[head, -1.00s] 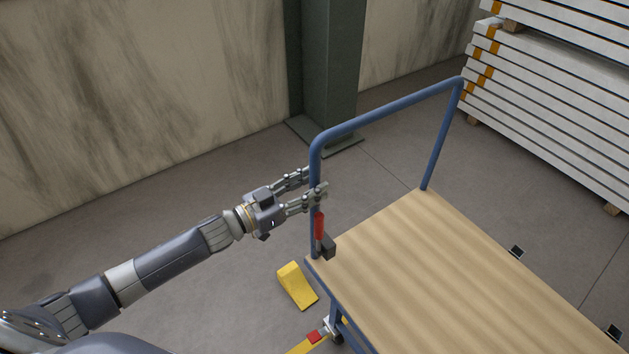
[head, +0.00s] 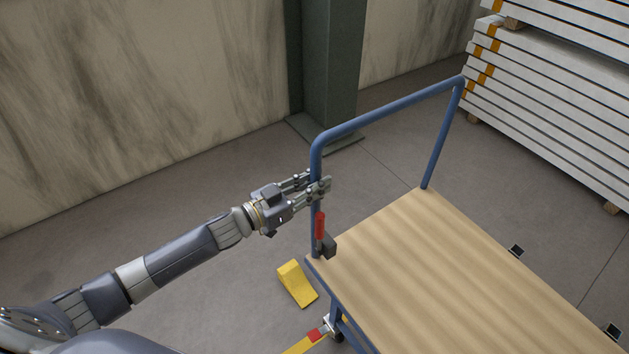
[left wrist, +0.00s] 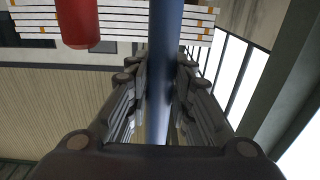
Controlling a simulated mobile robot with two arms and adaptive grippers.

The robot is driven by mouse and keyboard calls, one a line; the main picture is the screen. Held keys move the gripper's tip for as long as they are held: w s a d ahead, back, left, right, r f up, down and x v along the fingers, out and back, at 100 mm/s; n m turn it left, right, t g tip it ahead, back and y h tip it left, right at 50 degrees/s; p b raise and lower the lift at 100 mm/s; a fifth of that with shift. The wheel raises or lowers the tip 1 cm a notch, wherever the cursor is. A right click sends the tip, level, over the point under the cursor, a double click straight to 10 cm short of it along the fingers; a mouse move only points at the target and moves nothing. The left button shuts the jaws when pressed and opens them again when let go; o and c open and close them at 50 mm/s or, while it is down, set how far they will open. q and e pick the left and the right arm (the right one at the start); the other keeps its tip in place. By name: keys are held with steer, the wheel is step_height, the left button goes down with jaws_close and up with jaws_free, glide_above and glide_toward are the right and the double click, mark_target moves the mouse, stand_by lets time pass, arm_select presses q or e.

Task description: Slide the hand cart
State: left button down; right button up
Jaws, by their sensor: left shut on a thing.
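The hand cart has a wooden deck (head: 430,270) and a blue tubular handle (head: 390,108) standing at its far end. My left gripper (head: 318,184) is shut on the left upright of the handle, above a red lever (head: 320,225) with a dark block at its foot. In the left wrist view the blue upright (left wrist: 165,60) runs between the two fingers of my left gripper (left wrist: 160,100). The red lever (left wrist: 77,22) also shows there, at the upper left. My right gripper is not in view.
A yellow strip with a red part (head: 315,335) is by the cart's leg. A green column (head: 330,70) stands behind the handle. Stacked white panels (head: 560,110) stand at the right.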

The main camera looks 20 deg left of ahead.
arm_select(q)
steer(key=s+d+p, duration=0.4)
steer(key=s+d, duration=0.6)
steer(key=d, duration=0.2)
steer(key=shift+d, duration=0.4)
steer(key=c, duration=1.4)
jaws_free()
steer(key=v, duration=1.2)
steer(key=shift+a, duration=0.1)
